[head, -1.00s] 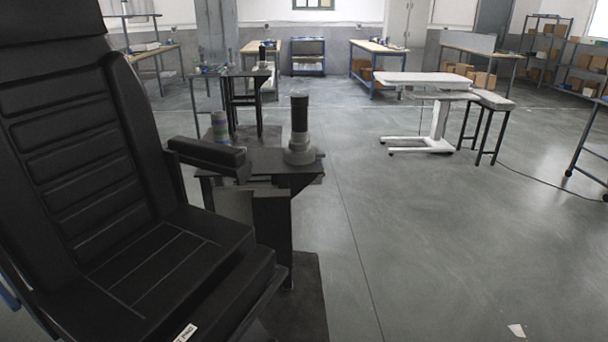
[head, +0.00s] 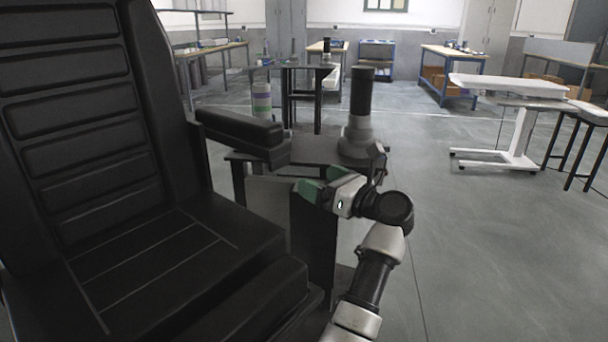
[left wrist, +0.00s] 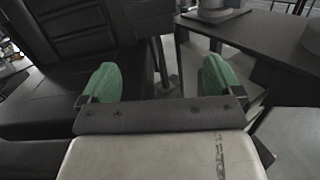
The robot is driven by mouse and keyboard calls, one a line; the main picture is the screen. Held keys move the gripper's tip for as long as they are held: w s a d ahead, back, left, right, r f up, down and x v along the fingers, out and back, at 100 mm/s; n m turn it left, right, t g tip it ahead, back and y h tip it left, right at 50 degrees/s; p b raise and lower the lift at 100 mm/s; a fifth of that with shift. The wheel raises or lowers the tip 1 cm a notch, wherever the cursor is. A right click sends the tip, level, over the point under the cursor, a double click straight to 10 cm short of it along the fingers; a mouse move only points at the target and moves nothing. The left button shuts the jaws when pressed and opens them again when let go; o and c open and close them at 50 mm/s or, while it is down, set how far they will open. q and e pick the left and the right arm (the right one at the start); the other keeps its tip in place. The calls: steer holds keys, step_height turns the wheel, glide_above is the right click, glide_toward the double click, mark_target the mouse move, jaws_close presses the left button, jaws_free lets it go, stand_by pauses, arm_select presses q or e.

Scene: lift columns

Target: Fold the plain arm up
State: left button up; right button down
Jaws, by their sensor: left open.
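The black chair's padded armrest (head: 240,135) lies roughly level beside the backrest in the head view, and no marking shows on it. My left gripper (head: 322,182), with green fingertips, is open and empty. In the head view it appears just right of and below the armrest's front end, apart from it. In the left wrist view the open fingers (left wrist: 160,80) point toward the gap between the black chair and a dark table. A dark block at the top of that view may be the armrest; I cannot tell. My right gripper is not in view.
A dark table (head: 310,150) stands close behind the gripper, bearing a grey-and-black column (head: 359,115). A striped canister (head: 262,102) stands behind the armrest. The black seat (head: 160,265) fills the lower left. A white lift table (head: 510,88) stands at right; floor between is clear.

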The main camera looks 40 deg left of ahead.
mark_target(282, 164)
arm_select(q)
steer(key=shift+n+g+h, duration=0.3)
steer(key=shift+n+h, duration=0.1)
steer(key=shift+n, duration=0.3)
steer(key=a, duration=1)
steer(key=shift+s+a+r+p, duration=0.2)
steer(key=shift+a+r+p, duration=0.15)
steer(key=shift+r, duration=0.05)
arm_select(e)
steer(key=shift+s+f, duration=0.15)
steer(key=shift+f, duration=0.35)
arm_select(q)
steer(key=shift+c, duration=0.2)
steer(key=c, duration=1)
